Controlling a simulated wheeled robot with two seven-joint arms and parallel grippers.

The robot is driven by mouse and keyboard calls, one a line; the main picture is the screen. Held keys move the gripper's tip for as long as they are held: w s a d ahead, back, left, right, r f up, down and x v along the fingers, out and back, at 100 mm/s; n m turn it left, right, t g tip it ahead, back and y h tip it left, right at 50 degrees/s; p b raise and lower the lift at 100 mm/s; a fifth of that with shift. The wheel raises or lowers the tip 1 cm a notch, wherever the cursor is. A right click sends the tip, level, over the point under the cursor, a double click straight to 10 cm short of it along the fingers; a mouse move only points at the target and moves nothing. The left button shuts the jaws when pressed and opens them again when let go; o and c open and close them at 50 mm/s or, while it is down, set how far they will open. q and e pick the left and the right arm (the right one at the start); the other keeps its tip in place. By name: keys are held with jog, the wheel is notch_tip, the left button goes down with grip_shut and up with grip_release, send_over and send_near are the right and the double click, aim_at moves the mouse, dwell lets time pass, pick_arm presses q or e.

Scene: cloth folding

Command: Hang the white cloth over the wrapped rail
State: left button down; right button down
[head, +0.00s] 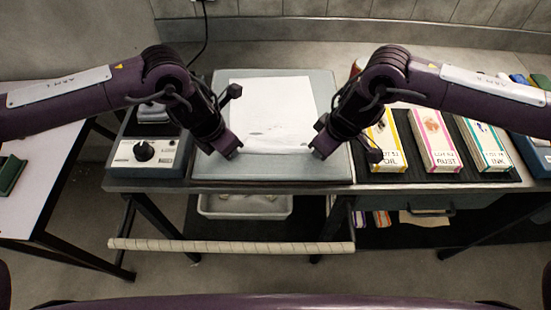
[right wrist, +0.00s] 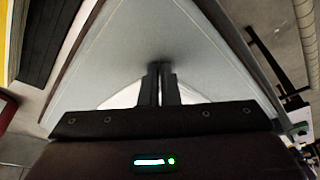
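The white cloth (head: 272,105) lies on a pale grey-blue pad on the table, with slight creases toward its near edge. My left gripper (head: 233,152) is at the cloth's near left corner; its fingertips are too small to tell if they are shut. My right gripper (head: 318,152) is at the near right corner. In the right wrist view its fingers (right wrist: 160,80) are close together on the cloth's corner, with white cloth (right wrist: 125,97) showing on both sides. The wrapped rail (head: 230,246) runs across in front of the table, lower than the pad, with nothing on it.
The pad (head: 270,172) reaches the table's front edge. A control box with a knob (head: 145,152) stands at its left, several labelled boxes (head: 432,140) on a dark mat at its right. A white tray (head: 245,205) is beneath the table. Space around the rail is clear.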

pick_arm(q)
jog(key=shift+a, duration=0.15)
pick_arm(e)
jog(key=shift+d+r, duration=0.1)
jog(key=shift+d, duration=0.05)
